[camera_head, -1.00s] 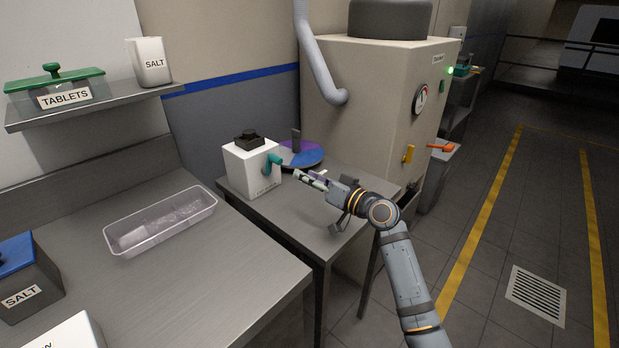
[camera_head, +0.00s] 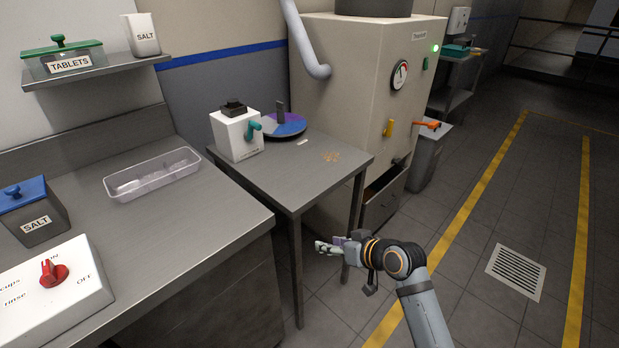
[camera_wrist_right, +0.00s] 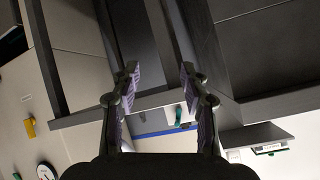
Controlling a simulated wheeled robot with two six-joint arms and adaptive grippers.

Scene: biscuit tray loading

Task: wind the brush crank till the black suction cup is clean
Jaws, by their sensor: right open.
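A white box (camera_head: 236,140) with a teal crank handle (camera_head: 254,127) on its side stands on the small metal table (camera_head: 290,185). A black part (camera_head: 233,108) sits on top of the box; I cannot tell whether it is the brush or the suction cup, or how clean it is. My right gripper (camera_head: 322,247) is open and empty, low in front of the table and apart from the crank. Its two spread fingers show in the right wrist view (camera_wrist_right: 160,75), with a teal part, likely the crank (camera_wrist_right: 179,115), far beyond between them. My left gripper is out of view.
A blue and purple disc (camera_head: 284,123) with an upright grey piece stands beside the box. A brown patch (camera_head: 330,156) and a small white piece (camera_head: 303,142) lie on the table. A large beige machine (camera_head: 352,90) stands behind. A counter with a red knob (camera_head: 53,273) is at left.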

